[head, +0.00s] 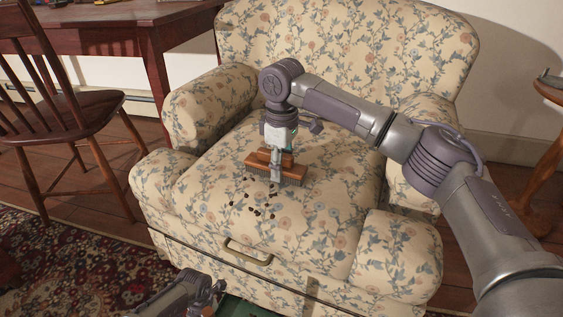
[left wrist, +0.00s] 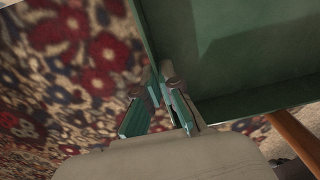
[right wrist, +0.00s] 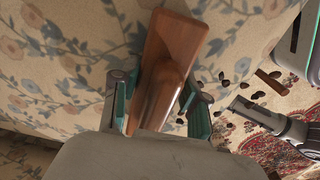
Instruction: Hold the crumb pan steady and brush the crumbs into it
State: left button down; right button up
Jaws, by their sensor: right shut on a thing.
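The wooden brush (head: 262,166) stands bristles down on the armchair seat. My right gripper (head: 275,170) is shut on its handle, which lies between the fingers in the right wrist view (right wrist: 168,75). Dark crumbs (head: 262,211) lie loose on the seat in front of the brush; several show in the right wrist view (right wrist: 233,82). The green crumb pan (head: 240,308) is below the chair's front, mostly cut off in the head view; its inside shows in the left wrist view (left wrist: 240,50). My left gripper (left wrist: 160,105) has its fingers at the pan's corner wall; their grip is unclear.
The floral armchair (head: 340,45) has padded arms on both sides of the seat and a front handle (head: 247,252). A wooden chair (head: 65,110) and desk (head: 110,38) stand left. A small round table (head: 550,90) is at right.

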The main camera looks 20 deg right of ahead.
jog(key=shift+f, duration=0.35)
dwell(0.5)
jog(key=shift+s+a, duration=2)
jog(key=shift+s, duration=0.25)
jog(key=shift+s+a, duration=1.95)
jog(key=shift+s, duration=0.3)
jog(key=shift+s+a+f, duration=0.1)
jog(key=shift+s+a, duration=1.15)
jog(key=shift+s, duration=0.15)
notch_tip(320, 180, up, 8)
send_over(259, 213)
jog(key=s+a, duration=0.3)
jog(key=shift+w+d, duration=0.15)
jog(key=shift+d, duration=0.1)
